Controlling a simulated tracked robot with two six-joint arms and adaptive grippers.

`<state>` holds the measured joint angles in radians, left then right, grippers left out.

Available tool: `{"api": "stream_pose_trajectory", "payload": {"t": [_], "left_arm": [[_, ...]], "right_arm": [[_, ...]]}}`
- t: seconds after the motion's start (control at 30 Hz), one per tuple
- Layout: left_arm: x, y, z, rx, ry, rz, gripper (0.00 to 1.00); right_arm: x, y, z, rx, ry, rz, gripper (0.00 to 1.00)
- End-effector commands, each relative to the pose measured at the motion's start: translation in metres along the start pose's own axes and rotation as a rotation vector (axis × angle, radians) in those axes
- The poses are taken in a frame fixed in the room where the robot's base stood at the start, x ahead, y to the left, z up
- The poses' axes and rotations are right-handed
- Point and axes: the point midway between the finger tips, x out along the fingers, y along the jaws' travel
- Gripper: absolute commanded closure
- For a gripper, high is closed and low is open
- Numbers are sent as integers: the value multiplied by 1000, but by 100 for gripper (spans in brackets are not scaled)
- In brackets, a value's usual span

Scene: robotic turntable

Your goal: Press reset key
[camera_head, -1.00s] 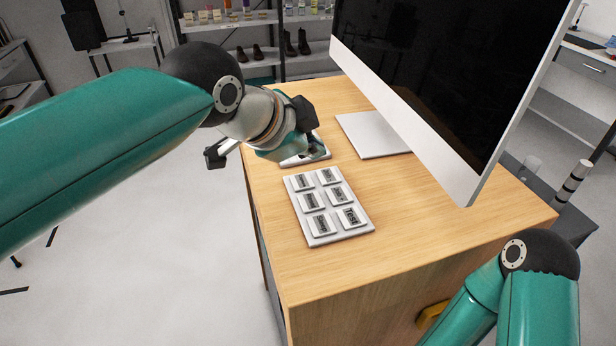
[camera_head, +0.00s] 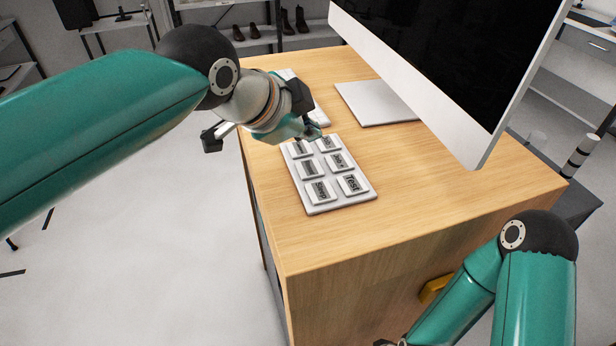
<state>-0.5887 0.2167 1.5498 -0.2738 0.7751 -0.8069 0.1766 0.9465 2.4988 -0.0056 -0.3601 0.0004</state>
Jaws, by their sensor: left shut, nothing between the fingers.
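A pale keypad (camera_head: 335,203) lies on the wooden desk (camera_head: 420,205), with several labelled keys in two columns. The near right key (camera_head: 352,184) reads "Test". The other labels are too small or blurred for me to tell which is the reset key. My left gripper (camera_head: 318,135) is shut and empty, pointing down at the far end of the keypad. Its tips are over or close to the far right key (camera_head: 328,145) and partly cover it; I cannot tell whether they touch. My right arm is at the lower right, its fingers out of frame.
A large monitor (camera_head: 470,120) on a flat metal stand (camera_head: 375,103) stands behind and right of the keypad. A pale flat object (camera_head: 321,116) lies partly hidden behind my left gripper. The desk right of the keypad is clear. Shelves with shoes (camera_head: 295,20) are behind.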

Motion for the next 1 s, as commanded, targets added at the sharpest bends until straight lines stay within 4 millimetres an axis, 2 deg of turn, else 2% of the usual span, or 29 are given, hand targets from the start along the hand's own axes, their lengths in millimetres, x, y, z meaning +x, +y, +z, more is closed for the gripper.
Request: {"api": "stream_pose_trajectory", "payload": {"t": [0.03,0.1,0.3,1.0], "left_arm": [[10,7,8,0,-1,0,100],[16,12,12,0,-1,0,100],[28,20,20,0,0,0,100],[30,22,21,1,1,1,100]], "right_arm": [[13,5,0,0,0,0,34],[20,7,0,0,0,0,34],[33,12,0,0,0,0,34],[35,13,0,0,0,0,34]]}}
